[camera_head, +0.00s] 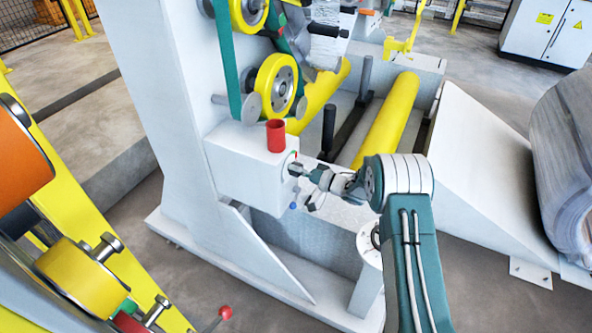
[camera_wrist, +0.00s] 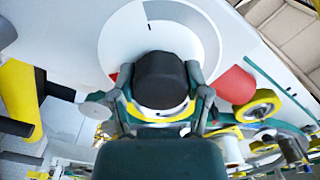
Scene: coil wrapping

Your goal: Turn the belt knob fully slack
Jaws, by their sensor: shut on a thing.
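The belt knob (camera_wrist: 160,78) is a dark round cap, seen in the wrist view in front of a pale round dial (camera_wrist: 118,45) on a white housing. A small red mark shows at the dial's left edge. My gripper (camera_wrist: 159,92) has one finger on each side of the knob and is shut on it. In the head view my gripper (camera_head: 300,171) reaches the right face of the white box (camera_head: 238,165) on the machine's column. The knob is mostly hidden there by my fingers. Any pointer on the knob is too small to read.
A red cylinder (camera_head: 276,136) stands on top of the box. A green belt (camera_head: 229,60) runs down to yellow wheels (camera_head: 275,85) above it. Yellow rollers (camera_head: 386,122) lie behind my arm. A small blue ball-ended lever (camera_head: 293,205) hangs just below my gripper.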

